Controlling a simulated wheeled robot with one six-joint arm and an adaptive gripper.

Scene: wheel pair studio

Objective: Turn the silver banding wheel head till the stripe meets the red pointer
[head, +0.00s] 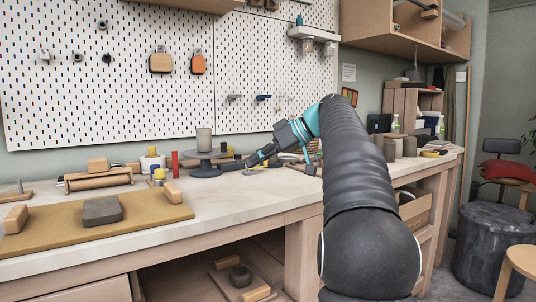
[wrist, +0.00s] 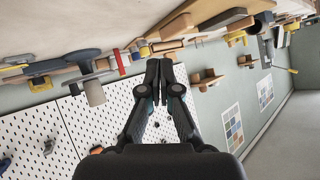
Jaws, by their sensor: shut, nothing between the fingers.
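A grey cylindrical cup (head: 204,139) stands on the head. A red upright post (head: 175,164), likely the pointer, stands just left of the wheel. No stripe can be made out. My gripper (head: 249,163) is to the right of the wheel, apart from it, fingers toward it. In the wrist view, which is tilted with the bench at the top, my gripper (wrist: 158,68) is shut and empty. The wheel (wrist: 74,58), cup (wrist: 95,93) and red post (wrist: 119,62) are left of it.
A brown board (head: 90,226) with a grey block (head: 102,210) lies at the front left. A wooden roller (head: 97,180) and small pots are left of the wheel. Grey cylinders (head: 409,147) stand at the right. The bench's front middle is clear.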

